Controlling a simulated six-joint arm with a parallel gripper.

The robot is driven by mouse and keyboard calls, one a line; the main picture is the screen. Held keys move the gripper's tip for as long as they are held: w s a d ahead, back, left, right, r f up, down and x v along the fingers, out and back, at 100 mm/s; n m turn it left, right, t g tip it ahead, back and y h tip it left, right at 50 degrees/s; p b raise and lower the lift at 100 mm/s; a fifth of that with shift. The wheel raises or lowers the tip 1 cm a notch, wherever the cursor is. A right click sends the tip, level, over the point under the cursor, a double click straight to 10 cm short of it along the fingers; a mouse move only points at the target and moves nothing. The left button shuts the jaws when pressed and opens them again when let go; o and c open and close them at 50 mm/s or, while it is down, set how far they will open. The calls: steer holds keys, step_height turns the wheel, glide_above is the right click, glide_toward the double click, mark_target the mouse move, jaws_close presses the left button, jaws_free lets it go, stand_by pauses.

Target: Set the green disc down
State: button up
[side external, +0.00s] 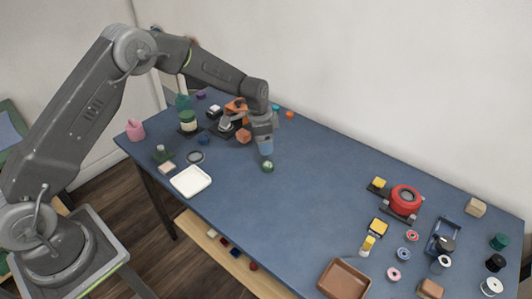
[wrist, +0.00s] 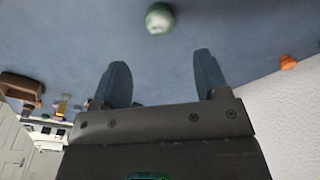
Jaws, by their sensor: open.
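The green disc (side external: 268,166) is small and round, with a pale patch, and appears to lie on the blue table just below and in front of my gripper (side external: 266,149). In the wrist view the green disc (wrist: 160,18) shows at the top edge, beyond the fingertips and apart from them. My gripper (wrist: 161,72) is open, with nothing between its two blue-grey fingers.
A white tray (side external: 191,181) lies to the left, near the front edge. A brown tray (side external: 343,280) and a red round device (side external: 405,199) are at the right, among several small parts. Small objects crowd the far left end. The table's middle is clear.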

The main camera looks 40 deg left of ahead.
steer(key=shift+s+a+r, duration=0.1)
steer(key=shift+r, duration=1.35)
steer(key=s+r+n+t, duration=0.1)
steer(key=s+r+n, duration=0.1)
steer(key=s+r, duration=0.65)
steer(key=s+r+n+t, duration=0.1)
steer(key=s+r+n, duration=0.1)
steer(key=s+r, duration=0.65)
steer(key=s+r+n+t, duration=0.1)
steer(key=s+r+n, duration=0.1)
steer(key=s, duration=0.6)
steer(key=s+r+n+t, duration=0.1)
steer(key=s+r, duration=0.2)
steer(key=s, duration=0.5)
steer(key=shift+s+r+n+t+y, duration=0.2)
steer(key=shift+s+n+t+y, duration=0.1)
steer(key=shift+n+y, duration=0.1)
steer(key=shift+o, duration=0.5)
steer(key=shift+s+f, duration=0.2)
steer(key=shift+s, duration=0.25)
steer(key=shift+w, duration=0.1)
